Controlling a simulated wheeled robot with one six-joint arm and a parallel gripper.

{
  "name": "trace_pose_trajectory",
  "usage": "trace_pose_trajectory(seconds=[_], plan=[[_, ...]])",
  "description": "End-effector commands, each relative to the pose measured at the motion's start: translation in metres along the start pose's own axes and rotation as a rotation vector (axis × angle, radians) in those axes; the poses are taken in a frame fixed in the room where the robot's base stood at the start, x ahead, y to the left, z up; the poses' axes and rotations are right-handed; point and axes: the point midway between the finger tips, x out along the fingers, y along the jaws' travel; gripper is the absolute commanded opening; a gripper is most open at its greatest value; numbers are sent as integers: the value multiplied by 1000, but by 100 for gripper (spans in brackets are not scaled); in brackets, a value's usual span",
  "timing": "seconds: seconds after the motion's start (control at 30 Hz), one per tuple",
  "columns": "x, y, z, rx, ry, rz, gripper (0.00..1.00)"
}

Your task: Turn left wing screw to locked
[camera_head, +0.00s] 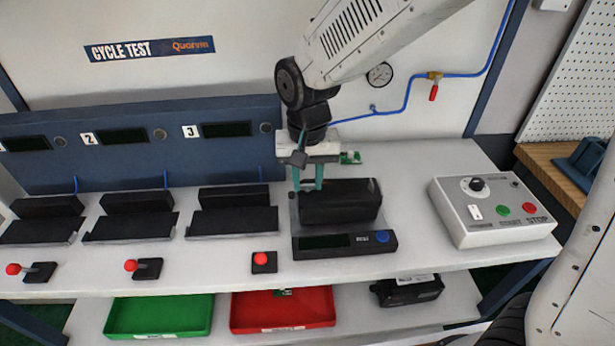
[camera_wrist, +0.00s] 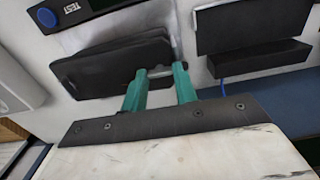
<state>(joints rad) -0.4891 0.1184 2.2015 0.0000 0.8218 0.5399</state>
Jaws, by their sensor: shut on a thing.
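A black valve positioner (camera_head: 345,202) lies in the cradle of the scale-like test station (camera_head: 345,244), right of the middle of the bench. My gripper (camera_head: 308,188) points down, its two teal fingers at the device's left end. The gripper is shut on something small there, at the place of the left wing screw.
Three black cradles, one of them here (camera_head: 238,222), stand left along the blue panel (camera_head: 225,155). Red-knobbed levers (camera_head: 264,262) sit in front of them. A control box (camera_head: 492,212) stands right. Green (camera_head: 160,316) and red (camera_head: 283,311) trays lie on the shelf below.

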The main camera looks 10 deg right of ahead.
Motion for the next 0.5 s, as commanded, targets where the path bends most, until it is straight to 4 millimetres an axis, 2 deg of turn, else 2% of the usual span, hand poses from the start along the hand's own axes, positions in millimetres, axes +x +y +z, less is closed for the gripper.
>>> trace_pose_trajectory(seconds=[0.23,0.27,0.3,0.33,0.5], plan=[[0,0,0,-1,1,0,6],[0,0,0,-1,1,0,34],[0,0,0,-1,1,0,45],[0,0,0,-1,0,0,51],[0,0,0,-1,0,0,51]])
